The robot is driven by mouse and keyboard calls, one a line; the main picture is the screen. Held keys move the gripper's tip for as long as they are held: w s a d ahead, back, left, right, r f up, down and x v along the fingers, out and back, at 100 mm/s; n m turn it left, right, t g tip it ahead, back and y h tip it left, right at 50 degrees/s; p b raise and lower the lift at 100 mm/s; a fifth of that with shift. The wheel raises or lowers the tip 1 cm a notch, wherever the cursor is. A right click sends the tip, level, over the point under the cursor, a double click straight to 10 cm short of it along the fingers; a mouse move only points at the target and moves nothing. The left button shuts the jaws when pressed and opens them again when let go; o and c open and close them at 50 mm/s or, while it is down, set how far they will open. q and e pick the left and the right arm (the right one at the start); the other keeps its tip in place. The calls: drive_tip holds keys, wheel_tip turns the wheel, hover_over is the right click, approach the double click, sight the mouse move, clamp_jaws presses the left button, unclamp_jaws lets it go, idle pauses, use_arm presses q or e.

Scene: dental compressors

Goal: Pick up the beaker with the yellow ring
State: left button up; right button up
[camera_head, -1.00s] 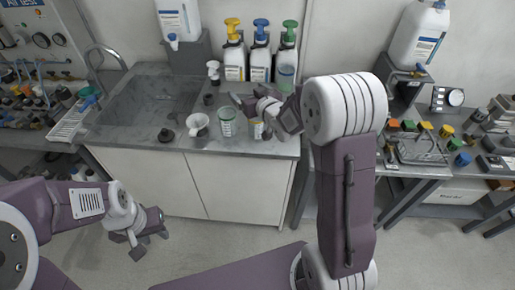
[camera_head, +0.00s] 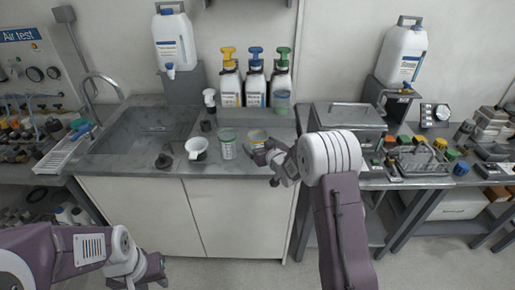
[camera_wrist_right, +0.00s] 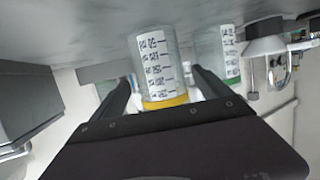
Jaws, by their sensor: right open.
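The beaker with the yellow ring (camera_head: 257,137) stands on the counter, right of a beaker with a green ring (camera_head: 227,146). In the right wrist view the yellow-ring beaker (camera_wrist_right: 158,62) shows inverted, with a white graduated label and its yellow rim nearest the gripper. My right gripper (camera_head: 270,160) is at the counter's front edge, just in front of it. Its fingers (camera_wrist_right: 161,82) are open, one to each side of the beaker in the wrist view; I see no grip. The green-ring beaker (camera_wrist_right: 222,50) is outside the right-hand finger. My left gripper (camera_head: 150,275) is low in front of the cabinet, its fingers unclear.
A white funnel-like cup (camera_head: 196,148) and a dark round piece (camera_head: 164,161) stand left of the beakers. Several pump bottles (camera_head: 255,82) are behind them. A sink (camera_head: 145,135) is at left; a metal box (camera_head: 348,116) stands on the table at right.

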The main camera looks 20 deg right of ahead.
drive_tip(key=x, duration=0.5)
drive_tip(key=shift+w+f, duration=0.15)
drive_tip(key=shift+f, duration=0.15)
drive_tip(key=shift+r, duration=0.1)
drive_tip(key=c, duration=1.4)
